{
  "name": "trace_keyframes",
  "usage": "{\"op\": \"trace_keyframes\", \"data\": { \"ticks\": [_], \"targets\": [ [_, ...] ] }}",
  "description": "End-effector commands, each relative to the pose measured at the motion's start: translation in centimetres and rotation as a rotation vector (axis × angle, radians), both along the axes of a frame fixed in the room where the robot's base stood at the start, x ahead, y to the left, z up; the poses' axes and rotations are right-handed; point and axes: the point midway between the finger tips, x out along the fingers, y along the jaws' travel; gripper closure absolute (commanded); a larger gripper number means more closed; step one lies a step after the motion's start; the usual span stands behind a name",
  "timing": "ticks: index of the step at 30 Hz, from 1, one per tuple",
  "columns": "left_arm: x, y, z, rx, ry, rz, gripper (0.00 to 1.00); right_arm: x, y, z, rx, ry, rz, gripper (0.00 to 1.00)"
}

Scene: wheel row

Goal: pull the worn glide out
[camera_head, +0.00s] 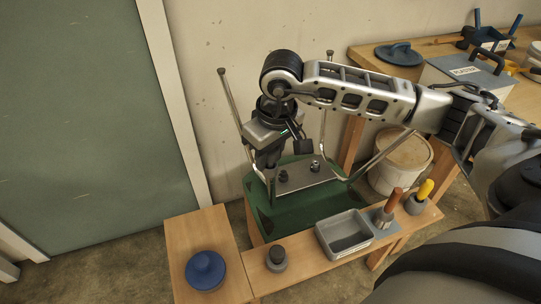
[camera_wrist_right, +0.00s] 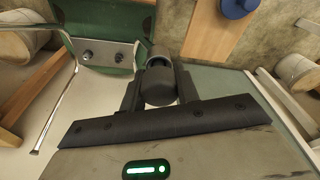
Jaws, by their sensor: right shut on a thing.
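My right gripper (camera_head: 266,160) is over the near-left leg, fingers pointing down. In the right wrist view, the right gripper (camera_wrist_right: 160,92) is shut on a dark grey cylindrical piece, seemingly the worn glide (camera_wrist_right: 158,84). The glide is mostly hidden by the gripper in the head view. Whether it still sits on the leg end cannot be told. My left gripper is out of view.
A low wooden shelf holds a grey tray (camera_head: 344,234), a dark-topped grey round piece (camera_head: 277,259), and orange (camera_head: 391,202) and yellow (camera_head: 425,190) handled tools. A blue round piece (camera_head: 205,271) lies on the board at left. A bucket (camera_head: 402,165) stands behind. The workbench (camera_head: 432,48) is cluttered.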

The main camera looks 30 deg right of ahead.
Motion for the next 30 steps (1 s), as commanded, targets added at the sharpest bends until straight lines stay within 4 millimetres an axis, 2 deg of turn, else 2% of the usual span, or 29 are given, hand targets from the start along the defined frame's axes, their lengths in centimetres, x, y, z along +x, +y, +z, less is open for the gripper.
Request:
{"op": "trace_keyframes", "data": {
  "ticks": [20,30],
  "targets": [
    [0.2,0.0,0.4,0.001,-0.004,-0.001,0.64,0.0,0.0,1.0,0.000,0.000,0.000,1.00],
    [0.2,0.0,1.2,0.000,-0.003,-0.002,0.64,0.0,0.0,2.5,0.000,-0.002,0.000,1.00]
  ]
}}
